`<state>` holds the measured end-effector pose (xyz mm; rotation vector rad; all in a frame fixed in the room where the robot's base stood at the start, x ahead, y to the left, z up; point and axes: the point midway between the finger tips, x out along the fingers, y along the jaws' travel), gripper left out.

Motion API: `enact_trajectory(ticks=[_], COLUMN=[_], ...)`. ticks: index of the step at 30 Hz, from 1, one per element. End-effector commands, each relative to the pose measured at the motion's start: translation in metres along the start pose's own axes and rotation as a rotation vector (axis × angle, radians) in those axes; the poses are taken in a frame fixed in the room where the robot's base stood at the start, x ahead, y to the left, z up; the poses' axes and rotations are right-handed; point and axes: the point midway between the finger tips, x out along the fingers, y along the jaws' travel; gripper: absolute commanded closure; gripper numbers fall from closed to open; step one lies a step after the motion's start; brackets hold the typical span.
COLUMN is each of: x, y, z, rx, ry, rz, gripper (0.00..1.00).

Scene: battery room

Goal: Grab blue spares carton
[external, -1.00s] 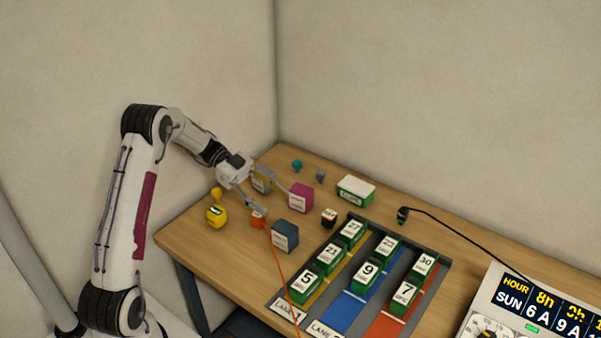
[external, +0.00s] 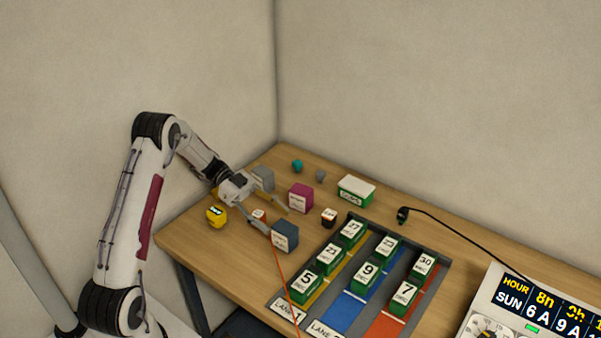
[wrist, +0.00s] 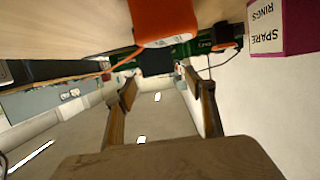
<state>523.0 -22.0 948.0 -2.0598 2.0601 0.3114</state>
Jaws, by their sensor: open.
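The dark blue carton (external: 285,236) with a white label stands upright on the wooden table, left of the lane tray, in the external view. My gripper (external: 278,220) is open and empty, its fingers spread and pointing towards the carton from the upper left. One finger ends close to the carton's left side; I cannot tell if it touches. In the wrist view both fingers (wrist: 161,85) are apart with nothing between them.
A magenta spare rings carton (external: 301,197), a small orange item (external: 258,215) and a grey carton (external: 263,178) stand near my gripper. A yellow item (external: 217,216) is to the left. The tray (external: 338,312) with green numbered blocks lies to the right.

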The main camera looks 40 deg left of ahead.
Motion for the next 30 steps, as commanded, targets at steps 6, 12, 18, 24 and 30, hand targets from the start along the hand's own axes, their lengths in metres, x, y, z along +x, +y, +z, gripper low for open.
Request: enact_trajectory(ticks=[6,12,18,24,30], x=[0.001,0.001,0.013,0.035,0.049], y=[0.0,0.0,0.0,0.0,0.0], z=[0.002,0.002,0.001,0.001,0.002], rx=[0.0,0.0,-0.001,0.0,-0.001], ry=[0.0,0.0,0.002,0.001,0.0], rz=[0.0,0.0,0.001,0.002,0.001], gripper=[0.46,0.46,0.46,0.46,0.46])
